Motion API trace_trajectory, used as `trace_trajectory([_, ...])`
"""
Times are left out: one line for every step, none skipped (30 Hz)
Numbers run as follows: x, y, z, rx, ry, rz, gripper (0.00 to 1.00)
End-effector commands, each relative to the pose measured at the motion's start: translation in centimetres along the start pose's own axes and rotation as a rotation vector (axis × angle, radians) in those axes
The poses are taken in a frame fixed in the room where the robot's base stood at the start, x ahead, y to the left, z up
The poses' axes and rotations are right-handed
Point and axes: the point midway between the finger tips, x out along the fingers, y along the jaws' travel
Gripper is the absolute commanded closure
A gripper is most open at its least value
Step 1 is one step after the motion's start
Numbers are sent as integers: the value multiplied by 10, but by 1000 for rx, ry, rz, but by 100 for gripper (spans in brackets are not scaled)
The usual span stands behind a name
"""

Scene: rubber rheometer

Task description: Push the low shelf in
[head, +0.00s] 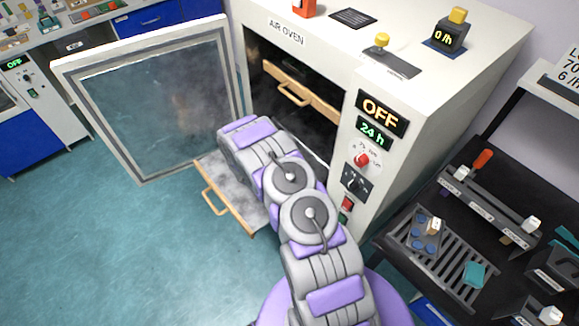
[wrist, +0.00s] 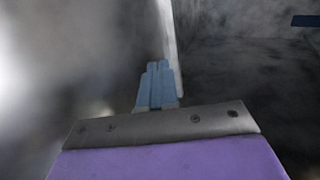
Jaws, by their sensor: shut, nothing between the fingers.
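The low shelf (head: 232,186) is a grey tray with a wooden front and handle (head: 213,202). In the head view it sticks out of the open oven (head: 392,106) toward the lower left. My arm passes over it and covers its right part. My gripper's blue fingers (wrist: 157,86) show in the wrist view, shut and empty. They point toward a pale upright edge (wrist: 169,45) between a cloudy grey surface and a darker one. In the head view the fingers are hidden, so I cannot tell whether they touch the shelf.
The glass oven door (head: 155,100) stands wide open on the left. An upper shelf with a wooden handle (head: 293,92) sits in the oven opening. The control panel shows OFF (head: 380,112). A black rack (head: 470,235) stands at right. The floor at lower left is clear.

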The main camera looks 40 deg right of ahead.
Motion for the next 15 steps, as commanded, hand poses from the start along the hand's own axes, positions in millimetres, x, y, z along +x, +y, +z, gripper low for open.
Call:
trace_trajectory([12,3,-2,2,4,1,100])
trace_trajectory([17,3,-2,2,4,1,100])
trace_trajectory([24,3,-2,2,6,0,100])
trace_trajectory([27,0,-2,2,5,-1,100])
trace_trajectory([30,-2,-2,2,4,-2,100])
trace_trajectory([34,-6,-1,1,4,-2,100])
trace_trajectory([37,-8,-1,0,3,-3,100])
trace_trajectory([40,-10,-1,0,3,-4,100])
trace_trajectory([42,-12,-1,1,3,-4,100])
trace_trajectory([44,-13,-1,1,4,-4,100])
trace_trajectory([46,-14,-1,1,4,-5,100])
trace_trajectory([48,-16,-1,0,3,-5,100])
trace_trajectory([49,-17,-1,0,2,-5,100])
trace_trajectory([50,-18,-1,-1,2,-4,100])
trace_trajectory([51,-19,0,-1,2,-4,100])
